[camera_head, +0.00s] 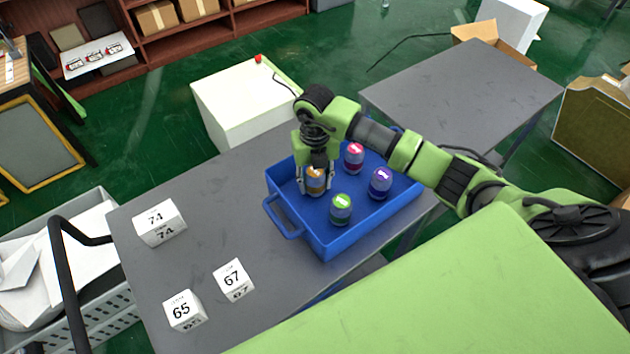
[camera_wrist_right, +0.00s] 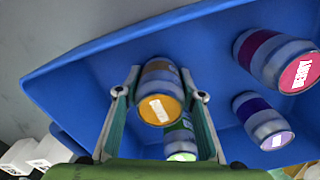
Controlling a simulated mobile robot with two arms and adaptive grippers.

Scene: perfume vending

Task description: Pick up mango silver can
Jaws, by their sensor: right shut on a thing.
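The mango can (camera_head: 315,183), silver with an orange top and band, stands in the blue tray (camera_head: 330,243) near its left side. My right gripper (camera_head: 316,186) comes down over it from above, with a finger on each side. In the right wrist view the same orange-topped can (camera_wrist_right: 161,92) sits between the two fingers of the gripper (camera_wrist_right: 160,98), which is shut on it. Whether the can touches the tray floor is hard to tell. My left gripper is not in view.
In the tray stand a green-topped can (camera_head: 340,209), a purple-topped can (camera_head: 380,182) and a pink-topped can (camera_head: 354,158), close by. White number blocks, such as 74 (camera_head: 160,223), stand on the grey table (camera_head: 215,205) left of the tray.

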